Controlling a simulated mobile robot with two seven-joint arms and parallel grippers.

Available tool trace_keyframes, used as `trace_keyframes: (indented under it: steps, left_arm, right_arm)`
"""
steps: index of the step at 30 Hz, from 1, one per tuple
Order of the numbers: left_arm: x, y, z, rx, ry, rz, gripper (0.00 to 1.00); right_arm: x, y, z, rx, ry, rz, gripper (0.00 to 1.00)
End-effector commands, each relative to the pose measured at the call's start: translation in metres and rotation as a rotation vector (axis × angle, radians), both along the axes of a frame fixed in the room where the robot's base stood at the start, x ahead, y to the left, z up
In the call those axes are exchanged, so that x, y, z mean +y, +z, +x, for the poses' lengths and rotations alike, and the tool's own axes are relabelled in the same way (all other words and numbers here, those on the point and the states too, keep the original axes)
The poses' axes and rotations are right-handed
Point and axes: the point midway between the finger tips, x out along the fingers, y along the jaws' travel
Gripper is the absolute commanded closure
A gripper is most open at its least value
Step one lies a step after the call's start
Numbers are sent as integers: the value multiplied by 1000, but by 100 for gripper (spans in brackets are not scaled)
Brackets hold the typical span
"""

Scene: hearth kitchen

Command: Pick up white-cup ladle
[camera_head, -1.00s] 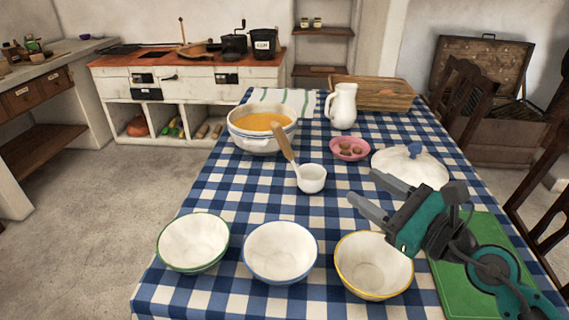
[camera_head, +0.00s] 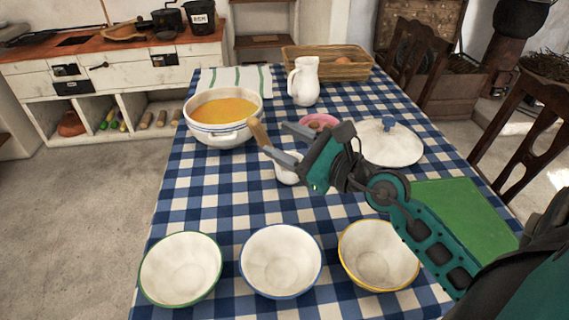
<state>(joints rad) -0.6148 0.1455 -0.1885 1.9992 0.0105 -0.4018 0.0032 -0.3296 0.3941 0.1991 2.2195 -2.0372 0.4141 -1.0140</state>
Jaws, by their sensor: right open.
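The white-cup ladle (camera_head: 286,174) rests on the checked tablecloth, its cup partly covered by my right gripper. Its wooden handle leans up to the left, and the handle's end shows just beyond the fingertips, near the soup pot's rim. My right gripper (camera_head: 277,140) is open, its two fingers pointing left over the ladle. In this view the fingers and handle are close, but I cannot tell whether they touch. The middle of the handle is hidden behind a finger. My left gripper is not in view.
A pot of orange soup (camera_head: 222,134) stands left of the ladle. A pink bowl (camera_head: 318,120) and a white lid (camera_head: 392,148) are behind and right of my gripper. A white jug (camera_head: 304,84) stands farther back. Green-rimmed (camera_head: 181,268), blue-rimmed (camera_head: 281,262) and yellow-rimmed (camera_head: 379,256) bowls line the front.

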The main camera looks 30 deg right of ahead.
Motion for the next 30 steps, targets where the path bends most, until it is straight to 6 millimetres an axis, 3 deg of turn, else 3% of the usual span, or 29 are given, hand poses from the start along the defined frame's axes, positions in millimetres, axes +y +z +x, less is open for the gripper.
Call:
trace_keyframes:
  steps: [3, 11, 21, 30]
  left_arm:
    - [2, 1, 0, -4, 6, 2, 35]
    - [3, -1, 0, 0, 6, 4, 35]
    - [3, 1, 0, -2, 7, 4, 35]
    - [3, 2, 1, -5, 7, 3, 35]
  right_arm:
    - [5, 1, 15, -2, -1, 3, 50]
    - [10, -1, 28, 1, 0, 2, 50]
    - [27, -6, 67, 0, 0, 2, 50]
    - [28, -7, 72, 1, 0, 1, 50]
